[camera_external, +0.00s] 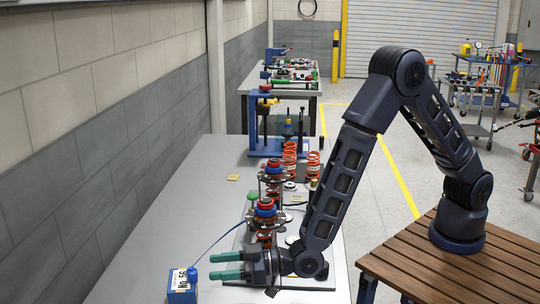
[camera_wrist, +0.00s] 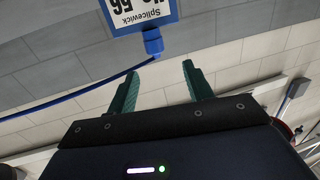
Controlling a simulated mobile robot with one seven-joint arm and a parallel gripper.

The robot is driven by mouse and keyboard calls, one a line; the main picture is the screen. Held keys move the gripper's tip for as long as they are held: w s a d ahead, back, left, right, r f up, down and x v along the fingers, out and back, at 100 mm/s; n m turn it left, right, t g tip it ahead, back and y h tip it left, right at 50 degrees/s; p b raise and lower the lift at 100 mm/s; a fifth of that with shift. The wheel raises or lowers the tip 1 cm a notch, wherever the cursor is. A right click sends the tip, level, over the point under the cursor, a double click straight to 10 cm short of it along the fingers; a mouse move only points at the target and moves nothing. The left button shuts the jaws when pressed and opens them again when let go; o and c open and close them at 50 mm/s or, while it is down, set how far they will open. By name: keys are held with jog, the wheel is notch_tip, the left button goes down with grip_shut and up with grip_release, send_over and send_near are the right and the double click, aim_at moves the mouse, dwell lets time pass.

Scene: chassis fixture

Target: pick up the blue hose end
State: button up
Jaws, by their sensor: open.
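The blue hose end (camera_external: 192,273) sits at the right side of a blue box (camera_external: 178,296) with a white label, at the near left of the bench. In the wrist view the blue hose end (camera_wrist: 152,42) shows at the top middle, beside the label, with a thin blue hose running off to the left. My gripper (camera_external: 227,266) has green fingers spread apart and empty, pointing left, a short way right of the hose end. In the wrist view my gripper (camera_wrist: 161,66) has its fingertips just below the hose end, which lies roughly in line with the gap between them.
The grey bench (camera_external: 165,215) is largely clear on its left side, along the block wall (camera_external: 90,110). Orange springs (camera_external: 289,160) and red-and-blue topped strut assemblies (camera_external: 265,210) stand behind my gripper. A blue press frame (camera_external: 265,130) stands farther back.

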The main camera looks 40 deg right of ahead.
aim_at(188, 270)
jog(key=x, duration=0.5)
jog(key=f+x, duration=0.1)
jog(key=x, duration=0.2)
jog(key=shift+w, duration=0.25)
jog(key=shift+w+a, duration=0.3)
jog(key=shift+a, duration=0.15)
jog(key=shift+r, duration=0.1)
grip_shut()
